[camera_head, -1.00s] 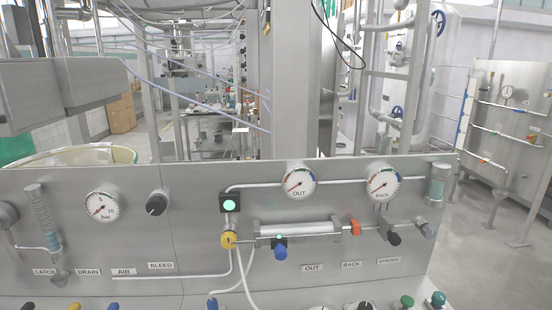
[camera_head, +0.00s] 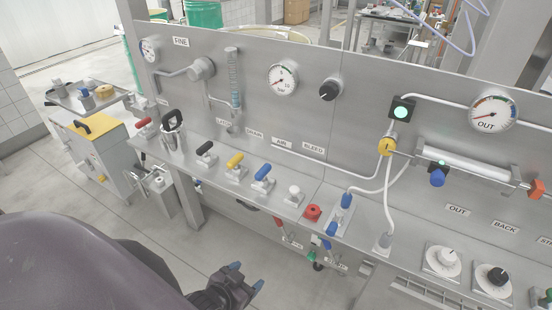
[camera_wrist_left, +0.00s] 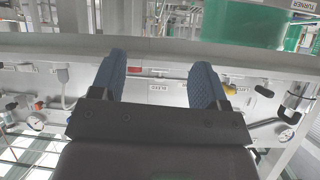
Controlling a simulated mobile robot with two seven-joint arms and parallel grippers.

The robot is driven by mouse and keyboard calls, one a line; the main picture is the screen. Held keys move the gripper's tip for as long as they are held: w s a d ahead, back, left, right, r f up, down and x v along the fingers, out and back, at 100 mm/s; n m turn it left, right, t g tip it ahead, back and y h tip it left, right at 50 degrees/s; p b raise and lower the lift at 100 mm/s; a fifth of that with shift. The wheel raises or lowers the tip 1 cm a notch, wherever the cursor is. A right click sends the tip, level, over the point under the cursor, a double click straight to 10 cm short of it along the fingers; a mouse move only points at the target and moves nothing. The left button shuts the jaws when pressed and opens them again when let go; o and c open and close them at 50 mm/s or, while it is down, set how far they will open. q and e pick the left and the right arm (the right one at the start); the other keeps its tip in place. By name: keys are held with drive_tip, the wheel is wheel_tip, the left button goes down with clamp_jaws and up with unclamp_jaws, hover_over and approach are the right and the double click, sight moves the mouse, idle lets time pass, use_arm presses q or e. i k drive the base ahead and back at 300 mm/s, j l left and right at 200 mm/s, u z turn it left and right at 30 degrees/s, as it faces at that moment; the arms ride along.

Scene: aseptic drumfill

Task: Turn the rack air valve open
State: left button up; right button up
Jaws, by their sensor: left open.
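The rack air valve cannot be told for certain. A blue lever (camera_head: 263,178) stands on the console ledge below the AIR label (camera_head: 282,143). Small valves with red (camera_head: 326,258) and green handles hang under the ledge, with labels too small to read. My left gripper (camera_head: 247,277) is low at the bottom of the head view, in front of and apart from the console. It is open and empty. In the left wrist view, its two blue fingers (camera_wrist_left: 157,80) are spread, with the labelled panel beyond them, upside down. My right gripper is out of view.
The ledge also carries red, black and yellow (camera_head: 235,164) levers, a white knob (camera_head: 294,195) and a red knob (camera_head: 312,213). White hoses (camera_head: 388,205) run down to it. A yellow-topped cart (camera_head: 92,142) stands at the left. The floor before the console is clear.

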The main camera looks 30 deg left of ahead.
sight(264, 170)
drive_tip(key=u, duration=1.2)
drive_tip(key=j+u, duration=0.6)
drive_tip(key=i+j, duration=0.1)
